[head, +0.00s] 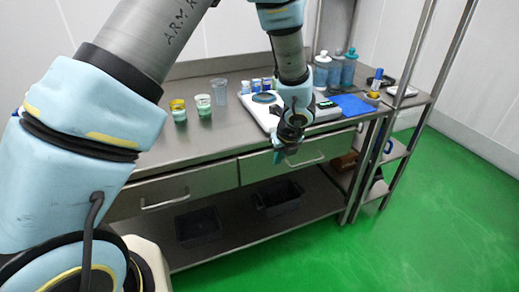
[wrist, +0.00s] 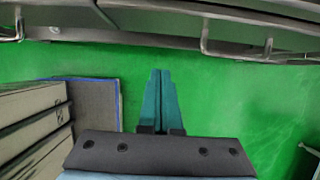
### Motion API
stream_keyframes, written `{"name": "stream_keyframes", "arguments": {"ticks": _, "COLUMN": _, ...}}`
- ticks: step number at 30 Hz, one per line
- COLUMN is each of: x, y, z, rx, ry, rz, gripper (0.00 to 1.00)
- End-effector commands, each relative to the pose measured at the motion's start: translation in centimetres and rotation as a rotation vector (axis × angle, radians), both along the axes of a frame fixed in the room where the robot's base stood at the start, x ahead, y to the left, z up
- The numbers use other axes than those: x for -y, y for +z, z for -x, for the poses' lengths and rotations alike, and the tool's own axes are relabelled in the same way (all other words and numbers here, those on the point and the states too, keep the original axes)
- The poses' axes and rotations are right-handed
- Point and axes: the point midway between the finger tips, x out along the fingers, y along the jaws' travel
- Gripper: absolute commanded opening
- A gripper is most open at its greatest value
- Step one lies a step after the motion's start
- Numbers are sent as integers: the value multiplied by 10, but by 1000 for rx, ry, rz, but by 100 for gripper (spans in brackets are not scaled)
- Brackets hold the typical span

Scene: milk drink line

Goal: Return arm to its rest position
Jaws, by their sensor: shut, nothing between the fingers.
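My arm reaches across the head view from the left, and its end hangs down in front of the steel bench (head: 222,130). My gripper (head: 287,155) is in front of the bench's front edge, by the drawers, and looks empty. In the wrist view my gripper (wrist: 161,75) has its two teal fingers together with nothing between them. Below the fingertips is only green floor (wrist: 205,95).
On the bench stand a white scale (head: 327,112), two small cups (head: 203,105), a clear cup (head: 219,91), several blue bottles (head: 335,70) and a blue mat (head: 354,105). Dark bins (head: 198,227) sit on the lower shelf. Green floor at right is clear.

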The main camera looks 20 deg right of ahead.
Motion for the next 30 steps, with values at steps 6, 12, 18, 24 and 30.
{"name": "stream_keyframes", "arguments": {"ticks": 6, "x": -5, "y": 4, "z": -3, "rx": -2, "ry": 31, "rz": 7, "gripper": 0}}
{"name": "stream_keyframes", "arguments": {"ticks": 12, "x": -75, "y": 39, "z": -41, "rx": -29, "ry": 466, "rz": 106, "gripper": 0}}
{"name": "stream_keyframes", "arguments": {"ticks": 18, "x": -207, "y": 94, "z": -64, "rx": -59, "ry": 1316, "rz": 313, "gripper": 0}}
{"name": "stream_keyframes", "arguments": {"ticks": 24, "x": -318, "y": 134, "z": -39, "rx": -65, "ry": 2172, "rz": 541, "gripper": 0}}
{"name": "stream_keyframes", "arguments": {"ticks": 30, "x": -375, "y": 154, "z": -6, "rx": -63, "ry": 2782, "rz": 723, "gripper": 0}}
